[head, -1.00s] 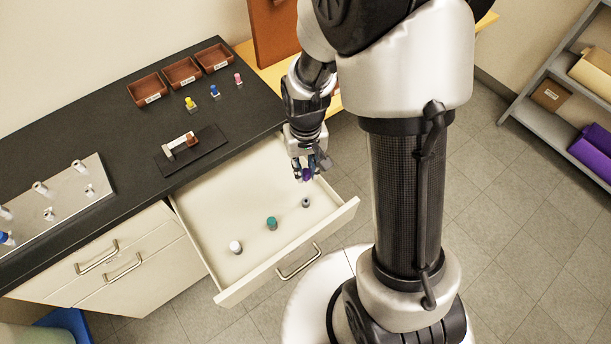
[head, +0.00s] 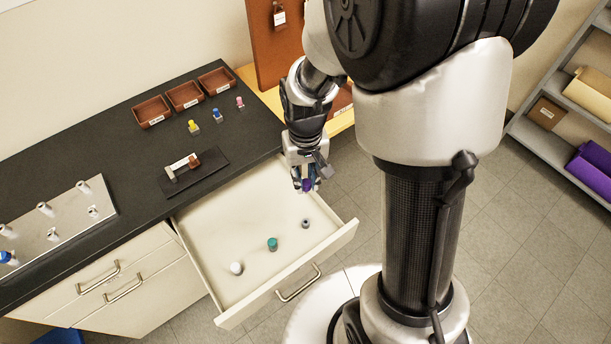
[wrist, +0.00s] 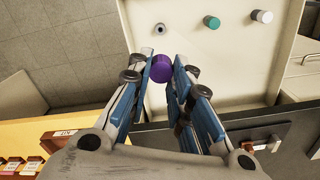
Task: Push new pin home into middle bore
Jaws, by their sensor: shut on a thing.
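My gripper (head: 305,186) is over the back right part of the open drawer. It is shut on a purple pin (wrist: 162,68), which shows between the blue-sided fingers in the wrist view. The pin's lower end is clear of the drawer floor. On the black counter lies a dark plate with a pale bar device (head: 182,166) that has a brown end. A metal plate (head: 70,225) with several upright pale posts is at the far left. I cannot tell which opening is the middle bore.
The open drawer (head: 255,210) holds a white cylinder (head: 236,268), a teal one (head: 272,244) and a small grey one (head: 305,223). Yellow (head: 193,127), blue (head: 217,115) and pink (head: 240,102) pieces stand before three brown trays (head: 185,95). The counter's front edge borders the drawer.

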